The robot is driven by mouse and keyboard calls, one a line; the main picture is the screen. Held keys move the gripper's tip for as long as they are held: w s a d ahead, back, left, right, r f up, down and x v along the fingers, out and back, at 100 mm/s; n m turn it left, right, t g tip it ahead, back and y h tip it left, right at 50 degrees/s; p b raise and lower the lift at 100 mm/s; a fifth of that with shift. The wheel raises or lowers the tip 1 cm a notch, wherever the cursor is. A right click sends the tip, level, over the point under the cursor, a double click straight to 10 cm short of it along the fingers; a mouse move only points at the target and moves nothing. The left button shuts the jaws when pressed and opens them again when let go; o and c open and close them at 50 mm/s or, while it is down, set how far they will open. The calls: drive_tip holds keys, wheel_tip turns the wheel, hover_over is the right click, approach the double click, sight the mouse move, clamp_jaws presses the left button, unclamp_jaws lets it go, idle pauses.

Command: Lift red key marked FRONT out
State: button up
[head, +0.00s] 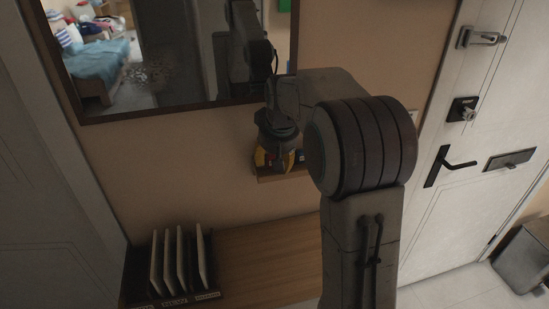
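I cannot make out a red key or the word FRONT in the head view. My gripper (280,162) points down in front of a small wooden wall shelf (268,179) below the mirror. Yellow patches show on both sides of the gripper's dark end; I cannot tell whether they belong to it or to something on the shelf. The gripper and my arm hide most of the shelf. The finger gap is too small and dark to read, and nothing held is visible.
A mirror (180,50) hangs above the shelf. Below, a wooden surface (265,255) has bare room beside a dark rack (150,290) of upright pale panels. A white door (460,200) with a black handle (450,165) stands right. A grey bin (525,255) is at lower right.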

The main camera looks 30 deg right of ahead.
clamp_jaws()
drive_tip(key=shift+r, duration=0.1)
drive_tip(key=shift+r+p, duration=1.05)
drive_tip(key=shift+r, duration=0.2)
drive_tip(key=shift+r, duration=0.1)
drive_tip(key=shift+r+p, duration=1.05)
drive_tip(key=shift+r, duration=0.1)
drive_tip(key=shift+s+f, duration=0.1)
